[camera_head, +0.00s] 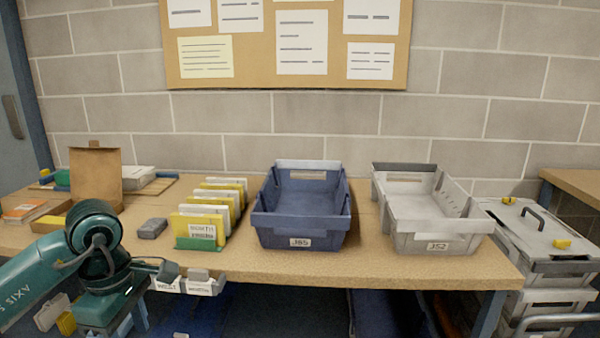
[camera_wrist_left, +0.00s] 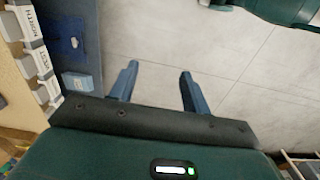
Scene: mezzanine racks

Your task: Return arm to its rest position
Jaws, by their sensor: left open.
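My left arm (camera_head: 95,235) comes in from the left in the head view and bends down at the table's front edge. In the left wrist view, my left gripper (camera_wrist_left: 160,68) has its two blue fingers spread apart with nothing between them. Pale floor tiles show behind and between the fingers. The gripper is beside the table's front edge, with the edge labels to its left in that view. My right gripper is in neither view.
The wooden table (camera_head: 300,264) holds a blue bin (camera_head: 301,226), a grey bin (camera_head: 436,226), a row of yellow and white cards (camera_head: 196,228) and a brown paper bag (camera_head: 97,175). Labelled grey holders (camera_wrist_left: 31,28) line its front edge, close to my left arm. Stacked grey cases (camera_head: 545,270) stand at right.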

